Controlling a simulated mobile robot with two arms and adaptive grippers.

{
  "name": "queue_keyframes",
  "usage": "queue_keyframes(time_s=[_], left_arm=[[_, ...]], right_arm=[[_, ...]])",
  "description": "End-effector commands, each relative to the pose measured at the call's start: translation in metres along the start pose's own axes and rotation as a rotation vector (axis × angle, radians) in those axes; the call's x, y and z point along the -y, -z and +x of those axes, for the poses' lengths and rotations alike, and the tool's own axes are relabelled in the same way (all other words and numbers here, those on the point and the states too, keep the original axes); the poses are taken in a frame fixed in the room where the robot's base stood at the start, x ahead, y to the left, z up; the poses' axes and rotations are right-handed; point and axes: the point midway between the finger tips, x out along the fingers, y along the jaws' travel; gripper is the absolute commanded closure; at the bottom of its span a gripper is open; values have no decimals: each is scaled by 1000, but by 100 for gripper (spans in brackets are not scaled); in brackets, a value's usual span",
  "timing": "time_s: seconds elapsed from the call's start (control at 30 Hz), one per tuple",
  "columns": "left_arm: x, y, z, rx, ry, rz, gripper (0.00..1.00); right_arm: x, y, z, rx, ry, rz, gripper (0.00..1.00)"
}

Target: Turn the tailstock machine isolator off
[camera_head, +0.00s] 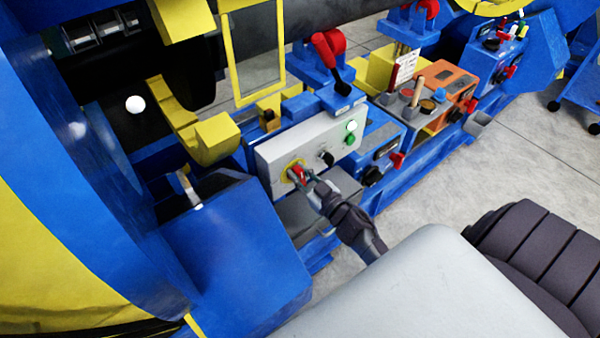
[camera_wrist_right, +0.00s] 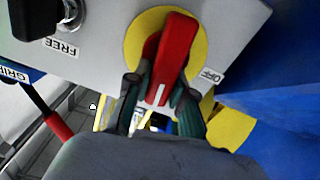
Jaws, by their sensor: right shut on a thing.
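The tailstock machine isolator is a red rotary handle (camera_head: 297,171) on a yellow disc, at the lower left of a pale grey panel (camera_head: 310,145). In the right wrist view the red handle (camera_wrist_right: 174,50) has a white line at its lower end, and the yellow disc (camera_wrist_right: 134,45) lies behind it. The white line points down in that picture, left of the OFF label (camera_wrist_right: 213,76). My right gripper (camera_head: 308,180) is shut on the handle, one finger on each side in the wrist view (camera_wrist_right: 162,105). My left gripper is not in view.
A black selector knob (camera_head: 326,158) and a green button (camera_head: 349,140) sit on the same panel. An orange control box (camera_head: 447,82) stands further right. A blue housing (camera_head: 230,250) is close at the left of the gripper. Open floor (camera_head: 500,170) lies to the right.

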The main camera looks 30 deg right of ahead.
Motion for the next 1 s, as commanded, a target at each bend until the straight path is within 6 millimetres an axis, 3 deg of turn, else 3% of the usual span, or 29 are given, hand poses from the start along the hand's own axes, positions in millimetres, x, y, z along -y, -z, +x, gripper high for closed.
queue_keyframes(time_s=[1.0], left_arm=[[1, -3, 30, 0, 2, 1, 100]], right_arm=[[17, -11, 0, -1, 0, -951, 100]])
